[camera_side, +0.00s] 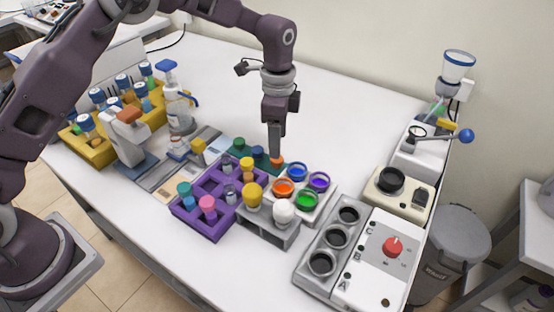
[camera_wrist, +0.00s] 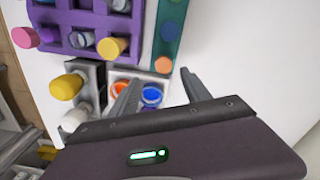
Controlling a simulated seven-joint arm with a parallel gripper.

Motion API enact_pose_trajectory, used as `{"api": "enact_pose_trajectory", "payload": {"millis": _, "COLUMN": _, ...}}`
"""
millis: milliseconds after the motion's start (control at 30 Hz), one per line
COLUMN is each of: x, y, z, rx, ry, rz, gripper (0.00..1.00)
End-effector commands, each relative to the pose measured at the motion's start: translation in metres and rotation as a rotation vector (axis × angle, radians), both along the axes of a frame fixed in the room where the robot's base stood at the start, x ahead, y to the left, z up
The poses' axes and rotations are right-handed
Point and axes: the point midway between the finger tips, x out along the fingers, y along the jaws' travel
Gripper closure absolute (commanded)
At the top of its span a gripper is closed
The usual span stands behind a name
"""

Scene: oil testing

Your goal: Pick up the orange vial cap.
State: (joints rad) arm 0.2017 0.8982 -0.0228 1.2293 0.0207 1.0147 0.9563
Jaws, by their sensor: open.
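The orange vial cap (camera_side: 277,160) sits at the right end of a teal rack (camera_side: 240,157). It also shows in the wrist view (camera_wrist: 164,65), in line with the gap between my fingertips. My gripper (camera_side: 275,154) points down just above and close to this cap in the side view. The gripper (camera_wrist: 160,76) is open, with its two fingers apart and nothing between them. The exact gap between fingertips and cap is hard to tell.
A white tray with blue, purple, orange and green round pieces (camera_side: 284,187) is close by at the front right. A purple rack (camera_side: 207,232) with several vials stands left, and a grey stand (camera_side: 262,231) with yellow and white caps in front. Behind my gripper the table (camera_side: 345,110) is clear.

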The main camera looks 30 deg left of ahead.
Motion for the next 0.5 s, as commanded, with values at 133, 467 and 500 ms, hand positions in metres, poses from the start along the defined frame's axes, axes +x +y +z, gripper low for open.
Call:
{"api": "enact_pose_trajectory", "payload": {"millis": 133, "x": 0.001, "y": 0.005, "z": -0.022, "rx": 0.001, "ry": 0.003, "rz": 0.003, "gripper": 0.44}}
{"api": "enact_pose_trajectory", "payload": {"millis": 467, "x": 0.004, "y": 0.011, "z": -0.063, "rx": 0.0, "ry": 0.001, "rz": 0.004, "gripper": 0.44}}
{"api": "enact_pose_trajectory", "payload": {"millis": 500, "x": 0.004, "y": 0.011, "z": -0.063, "rx": 0.0, "ry": 0.0, "rz": 0.004, "gripper": 0.44}}
